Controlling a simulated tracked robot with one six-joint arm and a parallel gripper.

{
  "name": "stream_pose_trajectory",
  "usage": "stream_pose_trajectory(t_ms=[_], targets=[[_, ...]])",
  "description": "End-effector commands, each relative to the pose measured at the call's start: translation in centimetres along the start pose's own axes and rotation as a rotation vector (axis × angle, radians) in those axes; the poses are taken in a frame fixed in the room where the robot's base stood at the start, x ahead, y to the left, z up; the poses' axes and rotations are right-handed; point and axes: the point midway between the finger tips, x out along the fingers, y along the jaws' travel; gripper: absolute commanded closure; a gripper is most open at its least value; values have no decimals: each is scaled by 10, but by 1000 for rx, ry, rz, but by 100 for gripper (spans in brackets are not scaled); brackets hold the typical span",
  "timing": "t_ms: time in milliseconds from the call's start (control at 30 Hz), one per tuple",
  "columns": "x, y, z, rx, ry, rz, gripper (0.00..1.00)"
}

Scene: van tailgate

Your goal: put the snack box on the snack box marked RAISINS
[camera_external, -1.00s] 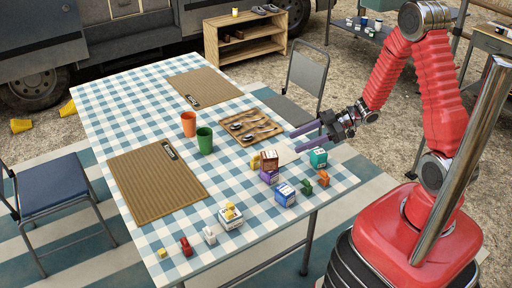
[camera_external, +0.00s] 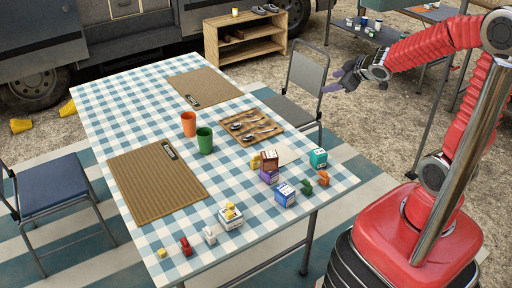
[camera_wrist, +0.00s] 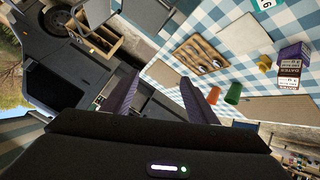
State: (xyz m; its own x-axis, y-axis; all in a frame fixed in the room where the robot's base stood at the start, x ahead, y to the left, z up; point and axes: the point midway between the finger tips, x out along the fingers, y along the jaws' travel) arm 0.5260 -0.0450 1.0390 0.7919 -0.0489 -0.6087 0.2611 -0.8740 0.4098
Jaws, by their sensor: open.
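A brown snack box (camera_external: 269,156) sits on top of a purple snack box (camera_external: 269,175) near the right side of the checked table. In the wrist view, turned over, the brown box (camera_wrist: 289,74), seemingly lettered DATES, touches the purple box (camera_wrist: 297,50); I cannot read the purple one's name. A blue and white box (camera_external: 285,194) stands in front of them and a teal box (camera_external: 318,158) to their right. I cannot make out RAISINS on any box. My gripper (camera_external: 340,77) is open and empty, raised away from the boxes; its purple fingers (camera_wrist: 160,76) show apart in the wrist view.
Small green (camera_external: 307,187) and orange (camera_external: 323,178) figures stand beside the blue box. Orange (camera_external: 188,124) and green (camera_external: 204,140) cups and a cutlery tray (camera_external: 233,119) are further back. A grey chair (camera_external: 305,73) stands near my gripper.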

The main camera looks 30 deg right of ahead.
Motion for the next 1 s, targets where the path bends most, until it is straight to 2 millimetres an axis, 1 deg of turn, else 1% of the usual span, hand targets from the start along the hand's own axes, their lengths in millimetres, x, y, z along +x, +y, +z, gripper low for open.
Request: stream_pose_trajectory(t_ms=[33,167,267,367,467,567,600,733,800,900,1000], targets=[[-14,5,1,29,-21,23,47],[-44,11,11,110,-90,59,47],[-69,11,20,176,-143,69,47],[-94,4,30,241,-194,64,47],[-119,-7,40,304,-242,43,47],[-144,-23,50,365,-289,6,47],[-154,-30,54,388,-306,-13,47],[-185,-56,64,446,-357,-82,47],[-197,-67,68,468,-378,-115,47],[-207,-77,72,484,-396,-146,47],[-210,-81,73,488,-403,-156,47]])
